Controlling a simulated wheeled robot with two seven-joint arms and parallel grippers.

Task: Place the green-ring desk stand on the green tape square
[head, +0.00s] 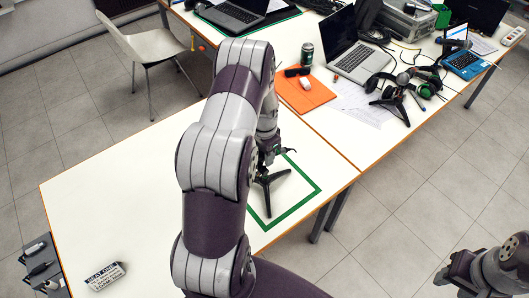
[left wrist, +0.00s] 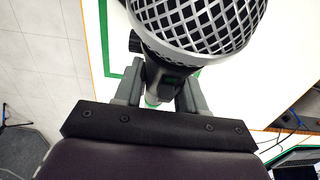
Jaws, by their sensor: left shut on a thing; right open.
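The desk stand (head: 270,181) has dark tripod legs, seen inside the green tape square (head: 298,207) on the white table. My left gripper (left wrist: 160,95) is shut on its stem. In the left wrist view the stand's microphone head (left wrist: 200,22) has silver mesh, and a bit of green ring (left wrist: 151,100) shows between the fingers. My left arm hides the stand's upper part and the square's left side in the head view. I cannot tell whether the feet touch the table. My right gripper (head: 450,276) is open and empty at the lower right, off the table.
A second dark tripod stand (head: 401,98) stands on the back table among headphones (head: 427,88). An orange folder (head: 305,93), a can (head: 307,54) and a laptop (head: 358,58) lie beyond the square.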

